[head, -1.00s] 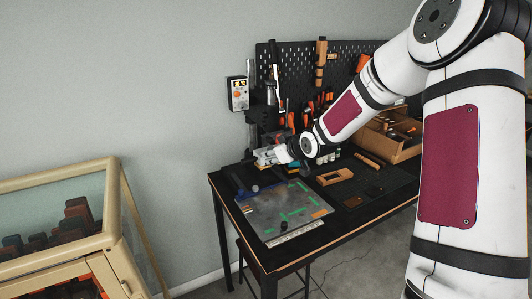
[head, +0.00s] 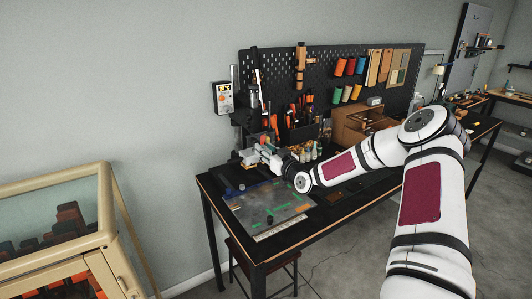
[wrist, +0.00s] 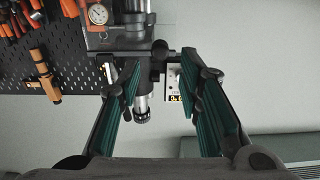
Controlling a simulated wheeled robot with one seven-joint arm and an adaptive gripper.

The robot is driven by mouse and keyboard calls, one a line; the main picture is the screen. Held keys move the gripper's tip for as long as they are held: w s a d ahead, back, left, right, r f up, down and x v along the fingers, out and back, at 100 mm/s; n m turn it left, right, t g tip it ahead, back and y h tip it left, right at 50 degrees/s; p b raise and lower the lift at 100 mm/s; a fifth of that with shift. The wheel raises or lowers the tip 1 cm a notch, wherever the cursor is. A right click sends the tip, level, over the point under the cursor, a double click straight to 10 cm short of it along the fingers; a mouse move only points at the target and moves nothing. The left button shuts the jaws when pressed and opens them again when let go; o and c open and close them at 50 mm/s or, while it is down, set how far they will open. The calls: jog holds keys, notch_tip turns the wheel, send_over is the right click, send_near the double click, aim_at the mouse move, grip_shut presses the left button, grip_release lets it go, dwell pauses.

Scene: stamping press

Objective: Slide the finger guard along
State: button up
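The stamping press (head: 254,108) stands at the back left corner of the black bench against the pegboard. In the wrist view its grey head with a round dial (wrist: 97,14) and a vertical metal cylinder (wrist: 141,104) show beyond my fingers. My gripper (wrist: 160,75) is open, its two teal-padded fingers spread with a gap between them. In the head view my gripper (head: 258,155) is small, at the foot of the press. I cannot pick out the finger guard for certain in either view, nor tell whether a finger touches it.
A control box with a display (head: 223,98) hangs on the wall left of the press. A grey mat (head: 265,208) lies on the bench front. Tools hang on the black pegboard (head: 376,66). A wooden-framed glass case (head: 60,205) stands at left. The floor right of the bench is clear.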

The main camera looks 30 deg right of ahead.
jog(key=w+b, duration=0.4)
jog(key=w, duration=0.3)
jog(key=shift+a+f, duration=0.1)
jog(key=shift+f, duration=0.05)
jog(key=shift+s, duration=0.2)
grip_shut()
notch_tip(320, 180, down, 9)
jog(key=b, duration=0.1)
jog(key=shift+f, duration=0.2)
jog(key=shift+o, duration=1)
grip_release()
jog(key=shift+r, duration=0.1)
jog(key=shift+s, duration=0.2)
